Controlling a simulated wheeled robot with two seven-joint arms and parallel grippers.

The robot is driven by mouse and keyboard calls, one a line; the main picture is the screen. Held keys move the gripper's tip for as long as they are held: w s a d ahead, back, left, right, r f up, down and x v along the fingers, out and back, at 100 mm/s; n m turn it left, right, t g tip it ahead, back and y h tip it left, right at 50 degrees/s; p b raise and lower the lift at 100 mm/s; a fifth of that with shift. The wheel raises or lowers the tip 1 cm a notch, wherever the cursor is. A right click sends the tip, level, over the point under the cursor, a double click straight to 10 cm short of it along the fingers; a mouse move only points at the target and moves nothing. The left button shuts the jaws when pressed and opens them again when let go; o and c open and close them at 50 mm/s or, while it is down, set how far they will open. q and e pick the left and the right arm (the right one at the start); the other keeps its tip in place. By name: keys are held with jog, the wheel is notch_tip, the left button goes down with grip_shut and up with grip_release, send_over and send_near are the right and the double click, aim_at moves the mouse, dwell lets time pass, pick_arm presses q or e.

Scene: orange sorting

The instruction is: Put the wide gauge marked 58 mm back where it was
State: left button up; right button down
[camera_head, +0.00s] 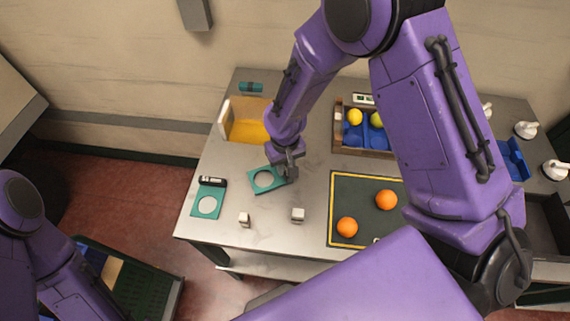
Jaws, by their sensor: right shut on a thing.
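A teal gauge (253,188) with a large round hole is held at its right side by my right gripper (287,169), which is shut on it. It is over the left part of the grey table; I cannot tell whether it touches the surface. Its marking is hidden or too small to read. A second teal gauge (197,210) with a round hole and a dark label block lies near the table's left front corner. My left arm shows at the lower left, but its gripper is outside the picture.
Two oranges (347,227) lie on a dark yellow-edged mat (360,185). Two small pale blocks (298,215) stand near the front edge. An orange-floored open box (225,118) and a crate (362,152) with fruit stand behind. The grey table (225,165) is bare between the gauges.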

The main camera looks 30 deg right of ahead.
jog(key=shift+f, duration=0.45)
dwell(0.3)
jog(key=c, duration=0.5)
grip_release()
jog(key=shift+c, duration=0.2)
jog(key=shift+r, duration=4.05)
